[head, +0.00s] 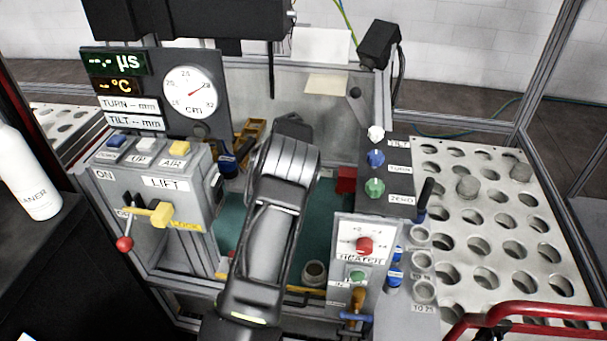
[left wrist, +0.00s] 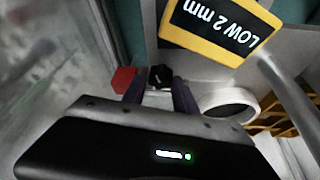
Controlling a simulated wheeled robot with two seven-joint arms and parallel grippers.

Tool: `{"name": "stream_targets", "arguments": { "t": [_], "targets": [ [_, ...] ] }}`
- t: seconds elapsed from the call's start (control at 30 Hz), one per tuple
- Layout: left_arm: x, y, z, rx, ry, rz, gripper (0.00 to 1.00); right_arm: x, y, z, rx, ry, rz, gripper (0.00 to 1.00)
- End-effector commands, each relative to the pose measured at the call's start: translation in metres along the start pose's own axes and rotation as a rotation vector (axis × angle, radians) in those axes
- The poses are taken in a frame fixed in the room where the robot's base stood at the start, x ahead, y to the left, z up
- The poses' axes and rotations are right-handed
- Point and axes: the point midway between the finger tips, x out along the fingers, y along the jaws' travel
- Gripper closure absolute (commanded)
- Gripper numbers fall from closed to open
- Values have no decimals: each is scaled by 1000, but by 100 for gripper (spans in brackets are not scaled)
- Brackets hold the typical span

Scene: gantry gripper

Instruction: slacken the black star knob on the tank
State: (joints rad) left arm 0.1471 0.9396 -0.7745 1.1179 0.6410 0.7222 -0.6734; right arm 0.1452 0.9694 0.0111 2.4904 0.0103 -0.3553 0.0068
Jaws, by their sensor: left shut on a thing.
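The black star knob (left wrist: 160,76) shows small and dark in the left wrist view, between the two dark fingertips of my left gripper (left wrist: 159,86). The fingers are shut on it from both sides; its lobes are too blurred to make out. In the head view my left arm covers the middle of the tank, hiding the knob and the fingertips. The tank's teal inside (head: 229,232) shows beside the arm. My right gripper is in neither view.
A red block (left wrist: 123,80) sits close to the left finger, and a yellow "LOW 2 mm" sign (left wrist: 215,28) is near the knob. The LIFT box (head: 170,205) stands left of the arm, the red-knobbed panel (head: 350,250) right. A perforated plate (head: 500,235) lies further right.

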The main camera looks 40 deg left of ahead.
Motion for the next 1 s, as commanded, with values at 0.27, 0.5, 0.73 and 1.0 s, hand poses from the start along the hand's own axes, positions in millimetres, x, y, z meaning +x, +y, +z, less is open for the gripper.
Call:
{"name": "stream_targets", "arguments": {
  "t": [0.27, 0.5, 0.73, 1.0],
  "targets": [
    [0, 2, -1, -224, 1, -96, 100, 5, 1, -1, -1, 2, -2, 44],
    [1, 3, -1, -434, 1, -185, 100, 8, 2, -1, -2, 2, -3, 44],
    [2, 4, -2, -636, 2, -269, 100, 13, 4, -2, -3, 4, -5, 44],
    [3, 4, -3, -874, 3, -367, 100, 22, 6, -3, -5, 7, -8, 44]
  ]
}}
